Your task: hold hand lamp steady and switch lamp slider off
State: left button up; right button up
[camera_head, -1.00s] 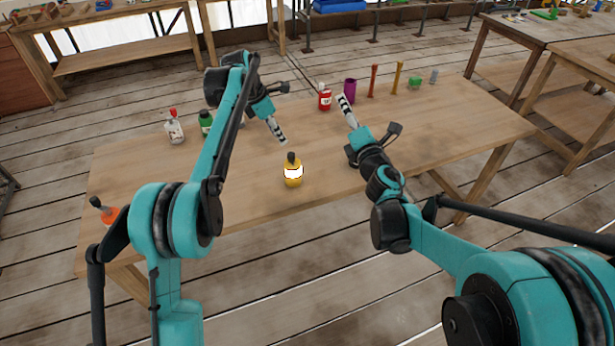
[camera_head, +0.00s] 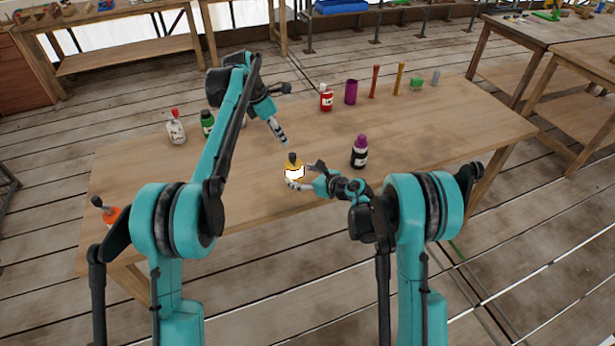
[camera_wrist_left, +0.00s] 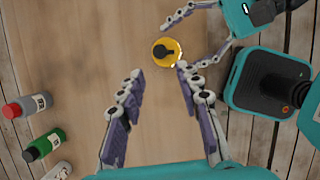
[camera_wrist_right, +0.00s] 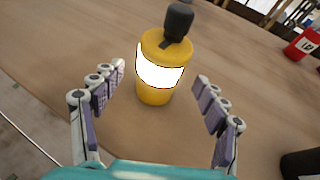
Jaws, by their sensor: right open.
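The hand lamp (camera_head: 294,173) is a yellow can with a glowing white band and a black knob on top. It stands upright near the front edge of the table. My right gripper (camera_head: 303,176) is open and low at the lamp's right side. In the right wrist view the lamp (camera_wrist_right: 160,85) stands between and just beyond the spread fingertips, apart from them. My left gripper (camera_head: 282,138) is open and empty, above and behind the lamp. In the left wrist view the lamp (camera_wrist_left: 165,52) lies just beyond its fingertips. I cannot make out the slider clearly.
A dark bottle with a purple cap (camera_head: 359,152) stands right of the lamp. A green bottle (camera_head: 207,123) and a white bottle with a red cap (camera_head: 175,127) stand at left. A red bottle (camera_head: 326,97) and a purple cup (camera_head: 351,92) stand at the back.

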jog(key=shift+x, duration=2)
